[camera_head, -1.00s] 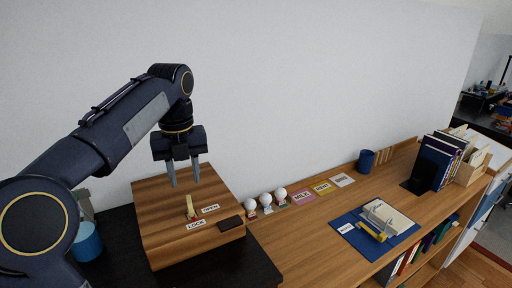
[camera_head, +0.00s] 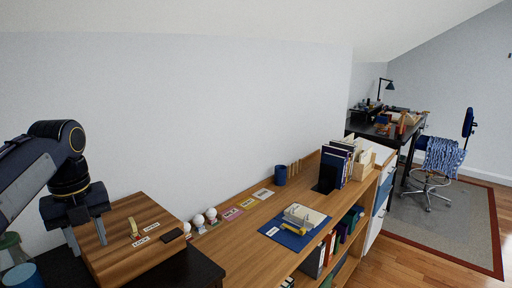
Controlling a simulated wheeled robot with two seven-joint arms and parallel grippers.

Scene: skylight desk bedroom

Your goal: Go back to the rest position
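My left gripper (camera_head: 88,242) hangs at the left of the head view with its fingers pointing down and apart. Nothing shows between them. It appears at the left edge of a wooden box (camera_head: 152,254) and overlaps it in the picture; I cannot tell the exact gap. The box carries a small upright lever (camera_head: 135,229) between the OPEN and LOCK labels, and the gripper is clear of the lever. My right gripper is out of view.
A long wooden shelf (camera_head: 252,228) runs right along the wall, with white balls (camera_head: 198,220), a blue cup (camera_head: 280,175), a blue mat (camera_head: 272,231) and books (camera_head: 338,165). A blue container (camera_head: 22,276) stands lower left. A chair (camera_head: 440,160) and rug are far right.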

